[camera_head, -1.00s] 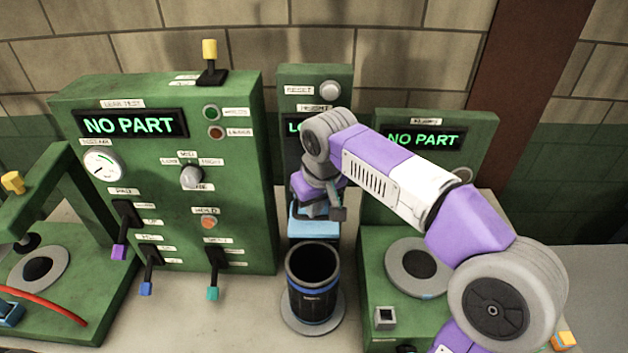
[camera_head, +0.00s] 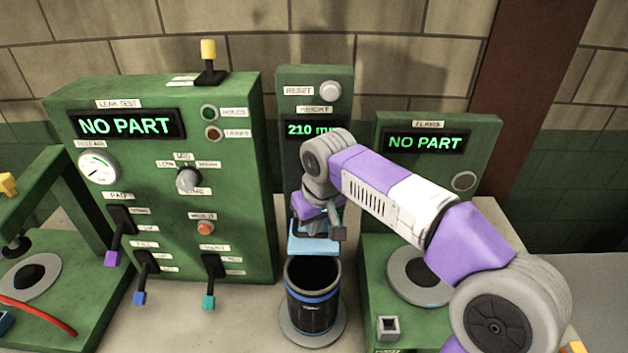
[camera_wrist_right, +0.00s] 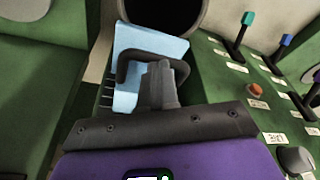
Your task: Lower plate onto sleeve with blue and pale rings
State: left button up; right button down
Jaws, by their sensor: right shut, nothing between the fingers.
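The black sleeve (camera_head: 313,305) stands upright on a round grey base, open end up. It has a blue band below its rim and a darker blue one near its foot; a pale ring is hard to make out. The light blue plate (camera_head: 313,242) is at the height gauge, at the sleeve's far rim; I cannot tell if they touch. In the right wrist view the plate (camera_wrist_right: 150,55) lies beside the sleeve's dark mouth (camera_wrist_right: 165,12). My right gripper (camera_head: 330,217) is shut and empty, at the plate's dark handle (camera_wrist_right: 125,68). My left gripper is not in view.
The height gauge (camera_head: 317,90) reads "210 mm", its end covered by my arm. The leak test panel (camera_head: 165,230) with levers stands left, reading "NO PART". A station with a round disc (camera_head: 405,285) stands right, also reading "NO PART". Some bench is clear left of the sleeve.

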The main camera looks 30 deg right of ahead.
jog(key=w+p+v, duration=0.2)
jog(key=p+v, duration=0.5)
jog(key=shift+s+r+p, duration=0.15)
jog(key=shift+r+p, duration=0.15)
jog(key=shift+r, duration=0.3)
dwell(0.4)
